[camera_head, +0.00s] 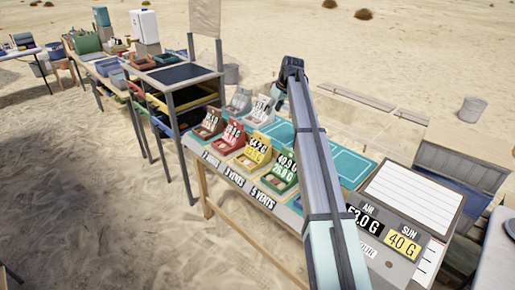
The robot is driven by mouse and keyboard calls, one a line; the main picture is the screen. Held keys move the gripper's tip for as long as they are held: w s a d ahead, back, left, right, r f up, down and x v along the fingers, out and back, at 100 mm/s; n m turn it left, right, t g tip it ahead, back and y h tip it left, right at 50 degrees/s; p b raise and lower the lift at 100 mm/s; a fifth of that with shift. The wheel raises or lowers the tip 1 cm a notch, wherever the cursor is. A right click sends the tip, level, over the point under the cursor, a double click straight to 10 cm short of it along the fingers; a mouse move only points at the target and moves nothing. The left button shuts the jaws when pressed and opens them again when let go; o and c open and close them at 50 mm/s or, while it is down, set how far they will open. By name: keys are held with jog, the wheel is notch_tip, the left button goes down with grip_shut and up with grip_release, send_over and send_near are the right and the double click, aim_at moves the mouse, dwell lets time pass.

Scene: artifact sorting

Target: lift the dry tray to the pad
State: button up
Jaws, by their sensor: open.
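A teal pad with a pale outline (350,167) lies on the sorting table behind my arm, which covers part of it. Which tray is the dry one I cannot tell. A rack left of the table has a dark mesh top (183,74) and tray-like levels below with yellow, red and blue edges (160,103). A small blue tray (108,67) and a red-edged tray (143,63) sit further back. My arm rises across the table to a dark joint above the far edge. I cannot make out my gripper's fingers.
Several coloured sorting boxes with number cards (254,152) line the table's left side. A white lined sheet (412,192) and a grey scale panel (388,240) are at right.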

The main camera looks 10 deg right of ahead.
jog(key=p, duration=0.3)
send_near(262, 134)
jog(key=shift+n, duration=0.3)
jog(key=x, duration=0.5)
jog(key=shift+s+d, duration=0.1)
jog(key=shift+p+x, duration=0.95)
jog(key=shift+x, duration=1.4)
jog(key=shift+a+f, duration=0.3)
jog(key=shift+f, duration=0.05)
jog(key=shift+f, duration=0.25)
grip_shut()
